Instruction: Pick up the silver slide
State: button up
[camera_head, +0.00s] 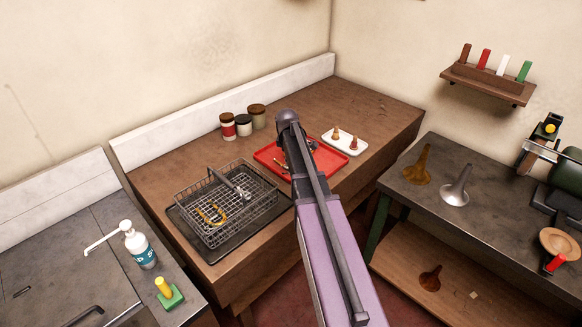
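A silver tubular piece, which looks like the silver slide (243,192), lies in the wire basket (258,207) on the brown bench, toward its back right part. The basket mesh partly covers it, so its full shape is unclear. A yellow brass curved tube (212,214) lies in the same basket, in front and to the left of it. My purple and grey arm rises through the middle of the picture, right of the basket. I cannot make out my gripper; its fingers do not show.
The basket stands on a dark mat (222,257). A red tray (262,157) with small parts lies behind my arm, partly hidden. A white dish (357,148) and several jars (243,125) stand farther back. A pump bottle (139,246) stands left; a grey bench (415,205) is at right.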

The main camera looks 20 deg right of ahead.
notch_tip(320, 180, down, 3)
jog(key=b, duration=0.3)
jog(key=shift+s+d+f, duration=0.1)
jog(key=shift+s+d, duration=0.05)
jog(key=shift+d+f+b, duration=0.15)
jog(key=shift+f+b, duration=0.85)
jog(key=shift+b, duration=0.15)
grip_shut()
